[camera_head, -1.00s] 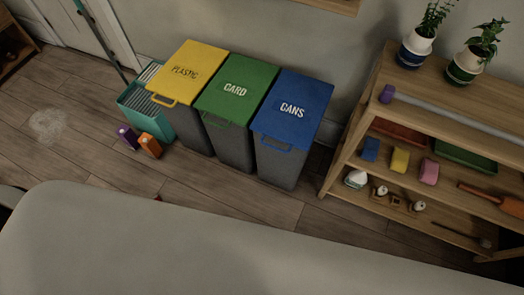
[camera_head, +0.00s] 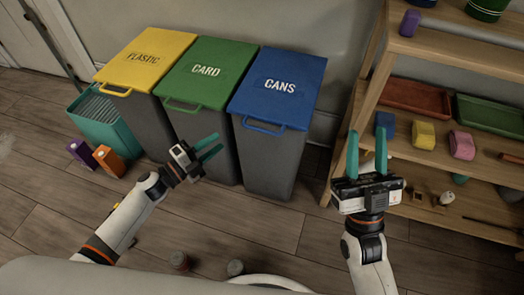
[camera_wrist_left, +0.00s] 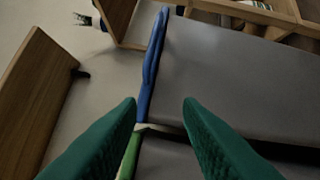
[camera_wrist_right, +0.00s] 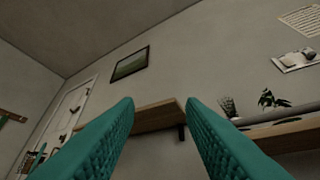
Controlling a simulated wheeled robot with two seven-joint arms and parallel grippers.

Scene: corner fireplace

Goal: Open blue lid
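The blue lid (camera_head: 280,85), marked CANS, lies shut on the rightmost grey bin (camera_head: 268,163). Its blue handle (camera_head: 263,128) sticks out at the front edge. My left gripper (camera_head: 215,146) is open and empty, in front of the green-lidded bin, left of the blue handle and apart from it. In the left wrist view the fingers (camera_wrist_left: 160,105) stand apart, with a blue edge (camera_wrist_left: 152,65) beyond them. My right gripper (camera_head: 367,155) is open, pointing up, right of the blue bin and before the shelf. Its fingers (camera_wrist_right: 160,105) are apart with nothing between them.
Bins with a green lid (camera_head: 207,70) and a yellow lid (camera_head: 147,60) stand to the left, close together. A teal basket (camera_head: 103,120) and small boxes (camera_head: 108,160) are further left. A wooden shelf (camera_head: 425,97) with trays and blocks stands right.

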